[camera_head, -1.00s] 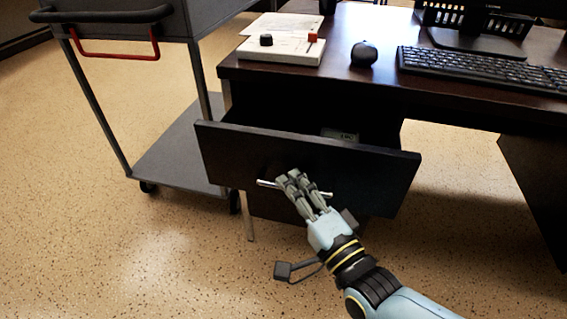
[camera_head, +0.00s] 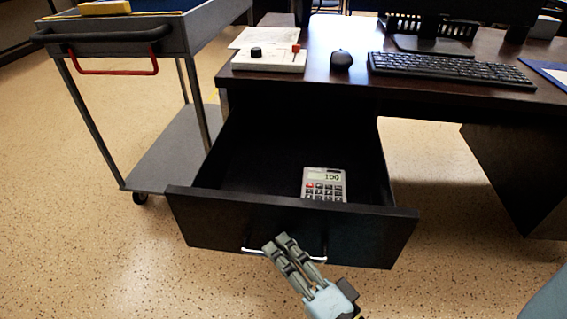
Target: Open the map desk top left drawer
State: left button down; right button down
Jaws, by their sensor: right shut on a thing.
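The map desk (camera_head: 300,86) has a dark brown top. Its top left drawer (camera_head: 195,221) is pulled well out, and its black inside shows. A grey calculator (camera_head: 324,185) lies in the drawer near the front panel. The silver bar handle (camera_head: 252,251) is on the drawer's front. My right gripper (camera_head: 277,245) is shut on the handle, its fingers covering the middle of the bar. My left gripper is out of view.
A grey trolley (camera_head: 165,150) with a red handle stands close to the drawer's left side. A white box with knobs (camera_head: 268,60), a mouse (camera_head: 341,60) and a keyboard (camera_head: 450,68) are on the desk. Speckled floor in front of the drawer is clear.

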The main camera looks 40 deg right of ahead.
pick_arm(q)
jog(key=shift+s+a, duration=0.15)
pick_arm(e)
jog(key=shift+s+f, duration=0.2)
jog(key=shift+f, duration=0.1)
jog(key=c, duration=1.5)
grip_release()
jog(key=shift+c, duration=0.2)
jog(key=shift+o, duration=0.7)
jog(key=shift+r, duration=0.1)
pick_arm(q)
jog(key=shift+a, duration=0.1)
pick_arm(e)
jog(key=s+f, duration=0.1)
jog(key=s, duration=1)
jog(key=shift+s+a+f, duration=0.25)
jog(key=shift+s+a, duration=0.15)
jog(key=shift+a, duration=0.05)
jog(key=shift+d, duration=0.1)
